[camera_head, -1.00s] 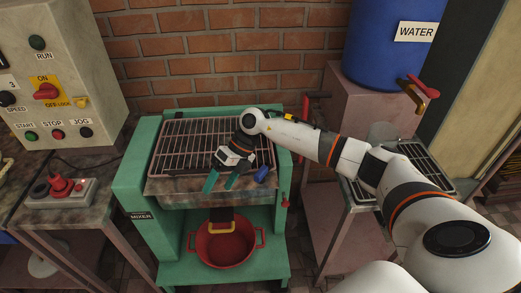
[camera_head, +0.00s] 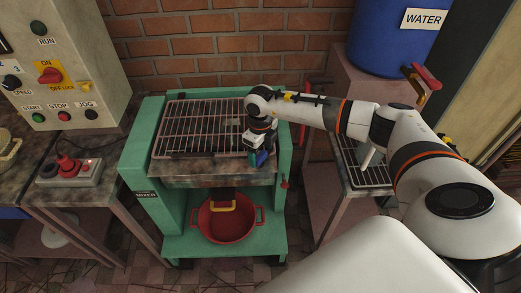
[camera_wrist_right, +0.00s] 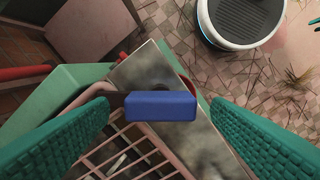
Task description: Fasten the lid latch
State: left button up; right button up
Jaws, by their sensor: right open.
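The green mixer (camera_head: 140,160) stands in the middle of the head view, with a barred grate lid (camera_head: 205,120) lying flat over its top. A blue latch handle (camera_wrist_right: 160,106) shows in the right wrist view at the lid's front right corner. In the head view the blue handle (camera_head: 262,158) is partly covered by my right gripper (camera_head: 256,160). My right gripper is open, its green fingers pointing down, one on each side of the blue handle. In the wrist view gaps show beside the handle. My left gripper is out of view.
A red pot (camera_head: 226,220) sits on the mixer's lower shelf. A control box (camera_head: 62,75) and a red switch unit (camera_head: 68,170) stand at left. A blue water barrel (camera_head: 385,40) stands on a pink stand at back right, above a side table with a rack (camera_head: 352,172).

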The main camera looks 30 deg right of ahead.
jog(key=shift+f, duration=0.65)
jog(key=c, duration=1)
jog(key=shift+f+n+b, duration=0.15)
jog(key=shift+n+b, duration=1.55)
jog(key=shift+b, duration=0.05)
jog(key=n+b, duration=0.2)
jog(key=shift+n, duration=0.4)
jog(key=shift+n+b, duration=0.45)
jog(key=shift+n, duration=0.05)
jog(key=shift+r, duration=0.2)
jog(key=o, duration=1)
